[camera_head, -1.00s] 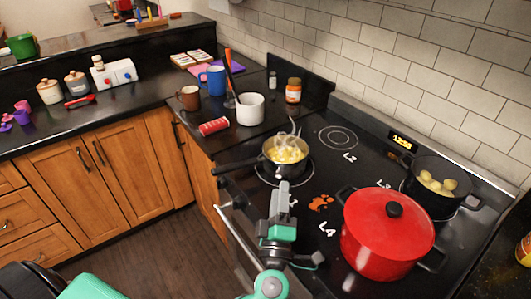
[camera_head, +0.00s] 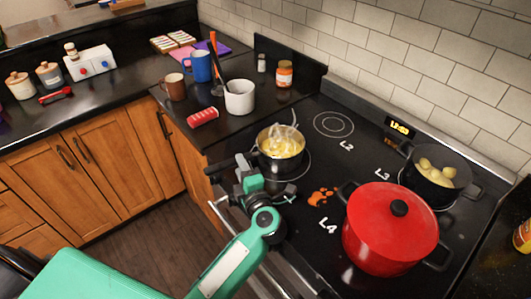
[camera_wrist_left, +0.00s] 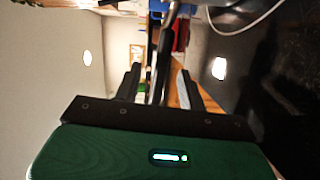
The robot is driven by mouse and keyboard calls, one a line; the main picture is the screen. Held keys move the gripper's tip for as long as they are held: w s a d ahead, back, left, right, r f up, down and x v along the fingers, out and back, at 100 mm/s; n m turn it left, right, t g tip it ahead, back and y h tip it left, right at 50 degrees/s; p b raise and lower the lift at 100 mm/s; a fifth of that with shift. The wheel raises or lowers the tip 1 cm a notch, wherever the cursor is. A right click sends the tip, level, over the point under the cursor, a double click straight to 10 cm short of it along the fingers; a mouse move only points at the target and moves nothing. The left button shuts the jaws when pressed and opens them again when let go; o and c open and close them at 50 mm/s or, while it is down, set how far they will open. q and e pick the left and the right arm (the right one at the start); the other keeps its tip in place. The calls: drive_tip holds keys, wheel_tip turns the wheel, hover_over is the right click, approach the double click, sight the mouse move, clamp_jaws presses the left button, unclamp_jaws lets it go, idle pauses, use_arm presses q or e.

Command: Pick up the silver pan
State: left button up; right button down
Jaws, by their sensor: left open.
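My left gripper (camera_head: 242,168) is at the handle, left of the pan's bowl, and partly covers the handle in the head view. In the left wrist view, the dark handle (camera_wrist_left: 166,55) runs between the two open fingers (camera_wrist_left: 160,88), and the pan's bowl (camera_wrist_left: 225,14) shows at the top. The fingers are not closed on the handle. My right gripper is not in view.
A red pot (camera_head: 385,240) with a lid and a dark pot of potatoes (camera_head: 436,181) stand to the right on the stove. An orange spill (camera_head: 322,196) marks the stove.

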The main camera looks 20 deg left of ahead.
use_arm(q)
drive_tip(key=shift+w+a+r, duration=0.1)
drive_tip(key=shift+w+a, duration=0.3)
drive_tip(key=p+x, duration=0.2)
drive_tip(key=x, duration=0.2)
drive_tip(key=shift+w+a, duration=0.15)
drive_tip(key=shift+c, duration=0.2)
clamp_jaws()
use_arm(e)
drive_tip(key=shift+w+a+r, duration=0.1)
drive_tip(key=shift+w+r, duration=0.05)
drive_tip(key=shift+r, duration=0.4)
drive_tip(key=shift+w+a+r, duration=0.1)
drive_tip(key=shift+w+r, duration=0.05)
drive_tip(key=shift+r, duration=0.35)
